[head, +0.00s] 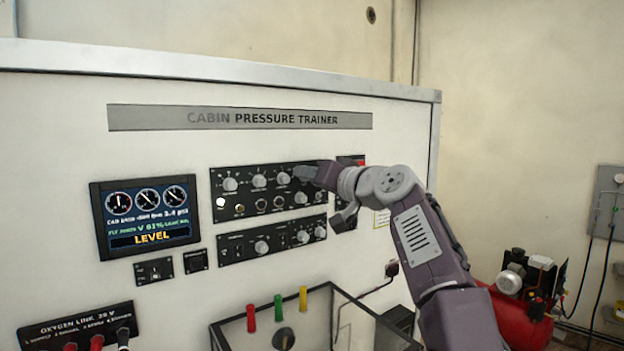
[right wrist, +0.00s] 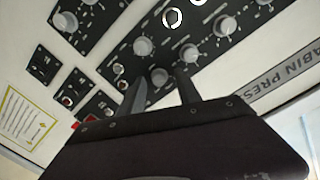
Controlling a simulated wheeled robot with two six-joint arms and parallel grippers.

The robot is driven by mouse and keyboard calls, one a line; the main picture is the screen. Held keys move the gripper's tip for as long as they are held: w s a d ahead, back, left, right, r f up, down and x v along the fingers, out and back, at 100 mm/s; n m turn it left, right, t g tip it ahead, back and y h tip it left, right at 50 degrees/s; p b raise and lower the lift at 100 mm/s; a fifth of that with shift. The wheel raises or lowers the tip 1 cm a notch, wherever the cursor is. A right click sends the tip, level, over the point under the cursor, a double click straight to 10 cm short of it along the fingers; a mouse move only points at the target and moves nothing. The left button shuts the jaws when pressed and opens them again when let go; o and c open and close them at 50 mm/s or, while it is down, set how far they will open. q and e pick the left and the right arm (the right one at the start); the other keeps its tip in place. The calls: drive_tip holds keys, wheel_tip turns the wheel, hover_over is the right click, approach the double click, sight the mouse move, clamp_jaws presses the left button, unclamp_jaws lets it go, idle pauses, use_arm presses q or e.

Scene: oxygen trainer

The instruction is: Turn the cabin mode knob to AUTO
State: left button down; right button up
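The upper black control panel (head: 245,193) on the white trainer carries a row of grey knobs with smaller controls beneath. My right gripper (head: 306,173) is at this panel's right end, its fingers apart. In the right wrist view, a round grey knob (right wrist: 158,76) at the end of the row shows between the fingertips of the right gripper (right wrist: 159,80). I cannot tell whether they touch it. The gripper hides this knob in the head view. Labels are too small to read, so I cannot tell which knob is cabin mode or its setting. My left gripper is out of view.
A display (head: 146,216) reading LEVEL is at left. A lower knob panel (head: 272,240) sits below the upper one. A red compressor (head: 520,318) stands at right.

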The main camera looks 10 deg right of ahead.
drive_tip(key=shift+f, duration=0.1)
drive_tip(key=b+v, duration=0.4)
drive_tip(key=v, duration=0.5)
